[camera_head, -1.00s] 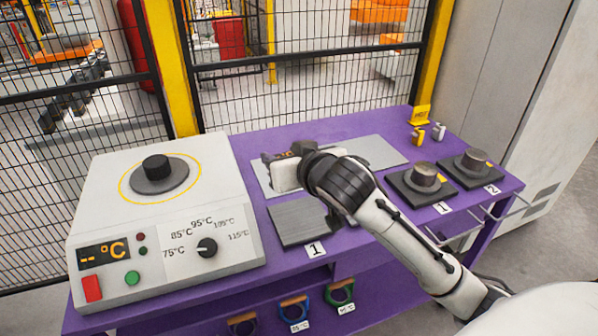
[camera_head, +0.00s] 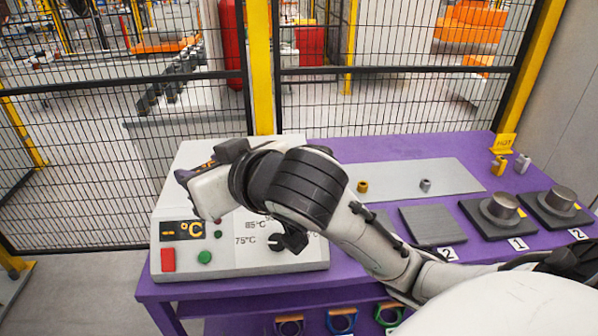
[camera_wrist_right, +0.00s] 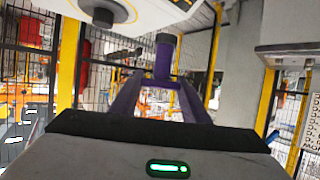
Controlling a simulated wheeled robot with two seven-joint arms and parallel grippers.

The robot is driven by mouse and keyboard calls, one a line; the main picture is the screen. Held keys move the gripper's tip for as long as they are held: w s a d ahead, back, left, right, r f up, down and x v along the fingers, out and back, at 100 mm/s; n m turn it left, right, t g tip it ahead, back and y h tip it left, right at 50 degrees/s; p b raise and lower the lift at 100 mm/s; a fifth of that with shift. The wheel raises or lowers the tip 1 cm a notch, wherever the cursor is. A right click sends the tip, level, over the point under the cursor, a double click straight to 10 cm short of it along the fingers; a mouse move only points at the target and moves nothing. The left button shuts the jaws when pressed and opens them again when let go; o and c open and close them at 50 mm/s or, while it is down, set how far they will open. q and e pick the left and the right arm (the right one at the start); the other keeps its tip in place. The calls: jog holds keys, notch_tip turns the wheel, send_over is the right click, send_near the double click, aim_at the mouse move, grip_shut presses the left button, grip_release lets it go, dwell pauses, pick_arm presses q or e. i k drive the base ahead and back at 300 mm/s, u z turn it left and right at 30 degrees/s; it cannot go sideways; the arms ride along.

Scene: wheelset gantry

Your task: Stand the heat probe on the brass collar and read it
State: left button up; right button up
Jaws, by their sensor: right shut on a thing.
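A second brass-coloured piece (camera_head: 502,166) stands by the hot sign. My left gripper is out of view.
The heater display (camera_head: 182,230) shows dashes and °C. A small grey piece (camera_head: 425,185) stands on the mat. Dark pads with metal cylinders (camera_head: 502,207) stand at right on the purple table (camera_head: 345,151). A mesh fence (camera_head: 400,105) runs behind.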

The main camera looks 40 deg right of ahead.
aim_at(363, 183)
jog(key=u, duration=1.6)
jog(key=k, duration=1.6)
jog(key=z, duration=2.05)
jog(key=i, duration=1)
